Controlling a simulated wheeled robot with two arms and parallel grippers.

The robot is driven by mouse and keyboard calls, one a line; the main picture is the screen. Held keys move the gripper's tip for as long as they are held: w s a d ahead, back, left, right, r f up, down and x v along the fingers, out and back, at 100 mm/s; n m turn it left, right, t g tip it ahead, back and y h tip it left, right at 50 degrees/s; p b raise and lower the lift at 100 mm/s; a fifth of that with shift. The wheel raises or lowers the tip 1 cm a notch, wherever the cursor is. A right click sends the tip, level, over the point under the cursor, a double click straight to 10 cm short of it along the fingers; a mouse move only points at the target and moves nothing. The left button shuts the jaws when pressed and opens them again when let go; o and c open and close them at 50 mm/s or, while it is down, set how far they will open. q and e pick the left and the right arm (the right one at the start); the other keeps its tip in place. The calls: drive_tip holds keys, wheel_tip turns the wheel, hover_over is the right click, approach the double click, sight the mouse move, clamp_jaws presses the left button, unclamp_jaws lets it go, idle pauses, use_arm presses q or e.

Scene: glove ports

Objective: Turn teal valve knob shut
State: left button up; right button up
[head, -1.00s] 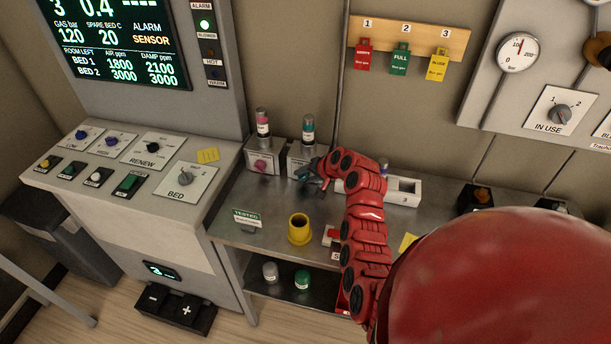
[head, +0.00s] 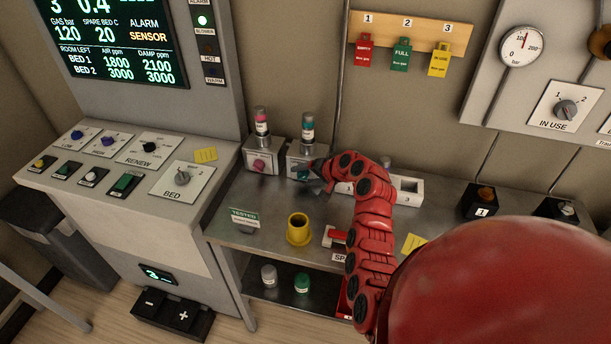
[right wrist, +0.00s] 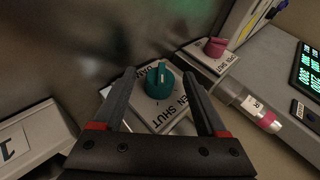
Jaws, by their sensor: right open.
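The teal valve knob (head: 303,174) is on the front of a small grey box at the back of the steel bench, below a teal-banded bottle (head: 308,130). In the right wrist view the knob (right wrist: 159,82) stands on a white plate lettered OPEN and SHUT. My right gripper (right wrist: 159,75) is open, with one finger on each side of the knob; I cannot tell whether they touch it. In the head view my right gripper (head: 318,179) is small and dark, just right of the knob. My left gripper is not in view.
A similar box with a pink knob (head: 259,166) and pink-banded bottle (head: 262,124) stands close on the left. A white tray (head: 405,190) lies to the right. A yellow cup (head: 298,232) and TESTED sign (head: 244,217) stand nearer the front.

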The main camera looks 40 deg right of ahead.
drive_tip(key=v, duration=1.7)
drive_tip(key=shift+s, duration=0.2)
drive_tip(key=shift+d, duration=0.1)
